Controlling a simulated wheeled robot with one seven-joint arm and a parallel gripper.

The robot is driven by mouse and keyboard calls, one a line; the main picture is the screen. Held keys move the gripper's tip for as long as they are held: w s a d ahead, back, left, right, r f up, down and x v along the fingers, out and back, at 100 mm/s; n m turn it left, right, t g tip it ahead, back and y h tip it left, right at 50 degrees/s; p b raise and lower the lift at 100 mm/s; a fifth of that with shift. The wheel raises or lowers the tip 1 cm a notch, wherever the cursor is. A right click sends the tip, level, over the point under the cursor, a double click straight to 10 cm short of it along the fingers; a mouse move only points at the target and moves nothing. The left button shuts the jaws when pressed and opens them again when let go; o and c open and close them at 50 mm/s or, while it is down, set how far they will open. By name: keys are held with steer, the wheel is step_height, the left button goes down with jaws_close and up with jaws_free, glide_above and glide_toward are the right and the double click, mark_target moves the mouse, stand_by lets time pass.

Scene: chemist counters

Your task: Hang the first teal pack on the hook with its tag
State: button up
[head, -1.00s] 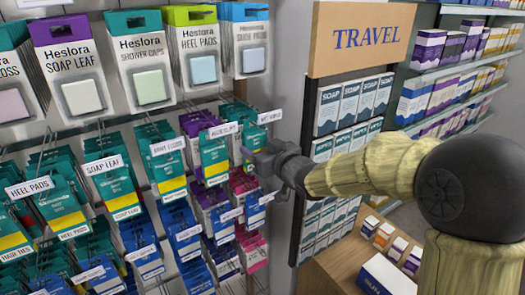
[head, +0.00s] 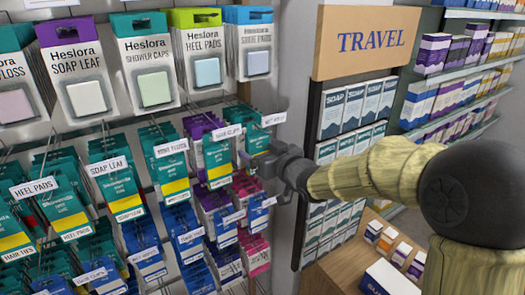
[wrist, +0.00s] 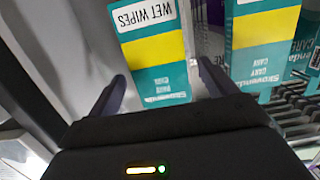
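My gripper (wrist: 162,72) is open, one finger at each side of this pack's lower end. In the head view my gripper (head: 246,160) is at the right end of the teal row, below the WET WIPES tag (head: 273,119). The teal packs there (head: 257,139) are partly hidden by it.
Another teal pack (wrist: 262,45) hangs close to the right finger in the wrist view. Teal, blue and pink packs hang on several tagged hooks to the left and below. The TRAVEL shelf with soap boxes (head: 345,112) stands to the right, behind my arm.

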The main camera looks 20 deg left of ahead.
steer(key=shift+s+d, duration=0.1)
steer(key=shift+d, duration=0.05)
steer(key=b+v, duration=0.3)
steer(key=v, duration=1.4)
steer(key=shift+f, duration=0.1)
steer(key=w+d+f+m+h, duration=0.2)
steer(key=d+f+m+h, duration=0.65)
steer(key=d+f, duration=0.65)
steer(key=s+d+f+g+h, duration=0.2)
steer(key=s+d+f+g, duration=0.1)
steer(key=s+f+g, duration=0.1)
steer(key=s+d+f+m+g+h+b, duration=0.1)
steer(key=s+d+f+g+h, duration=0.1)
steer(key=s+f, duration=0.4)
steer(key=s+d+g, duration=0.1)
steer(key=s+d, duration=0.1)
steer(key=shift+s+g, duration=0.4)
